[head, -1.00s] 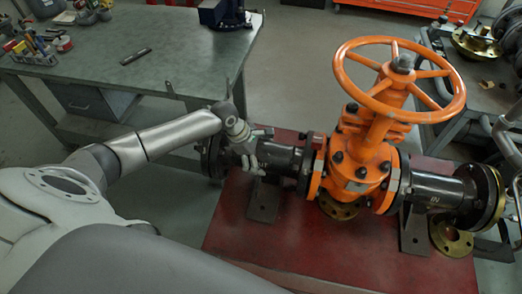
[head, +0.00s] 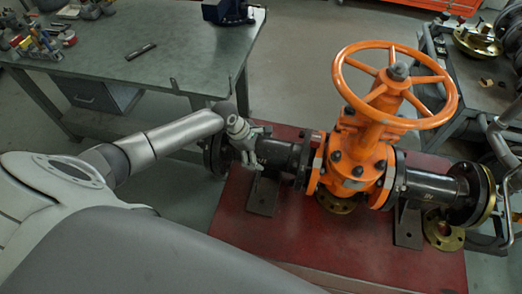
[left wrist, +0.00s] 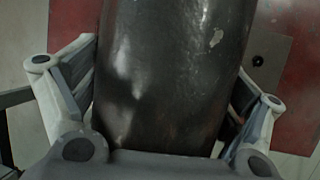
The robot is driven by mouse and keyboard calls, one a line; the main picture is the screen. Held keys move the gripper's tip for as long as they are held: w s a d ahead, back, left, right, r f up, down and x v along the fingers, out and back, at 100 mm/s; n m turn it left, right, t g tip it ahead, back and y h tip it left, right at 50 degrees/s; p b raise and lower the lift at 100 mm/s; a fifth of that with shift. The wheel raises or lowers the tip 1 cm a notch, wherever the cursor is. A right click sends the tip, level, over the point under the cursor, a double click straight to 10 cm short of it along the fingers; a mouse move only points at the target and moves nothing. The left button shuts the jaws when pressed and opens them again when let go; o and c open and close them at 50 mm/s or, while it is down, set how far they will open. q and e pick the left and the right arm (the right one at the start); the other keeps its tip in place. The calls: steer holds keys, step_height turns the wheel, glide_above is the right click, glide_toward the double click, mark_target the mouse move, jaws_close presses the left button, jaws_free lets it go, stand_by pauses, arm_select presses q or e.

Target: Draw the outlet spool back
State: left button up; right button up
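The orange gate valve (head: 357,170) with its handwheel (head: 345,95) stands in the pipe line on a red base. A dark spool (head: 277,152) runs left from the valve, and I take it as the outlet spool. Another dark spool (head: 435,187) on the right carries small white lettering that I cannot read surely. My left gripper (head: 250,150) is at the left spool from above. In the left wrist view the spool (left wrist: 170,75) fills the space between the two fingers (left wrist: 165,120), which lie against its sides. The spool's underside is hidden. My right gripper is not in view.
The red base (head: 290,235) has brackets under both spools. A workbench (head: 185,60) with tools and a vise (head: 228,11) stands at the back left. A loose brass flange (head: 443,237) lies at the right. Another bench (head: 475,80) stands behind right.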

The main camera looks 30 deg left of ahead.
arm_select(q)
steer(key=shift+o, duration=0.3)
steer(key=v, duration=1.2)
steer(key=shift+a, duration=0.1)
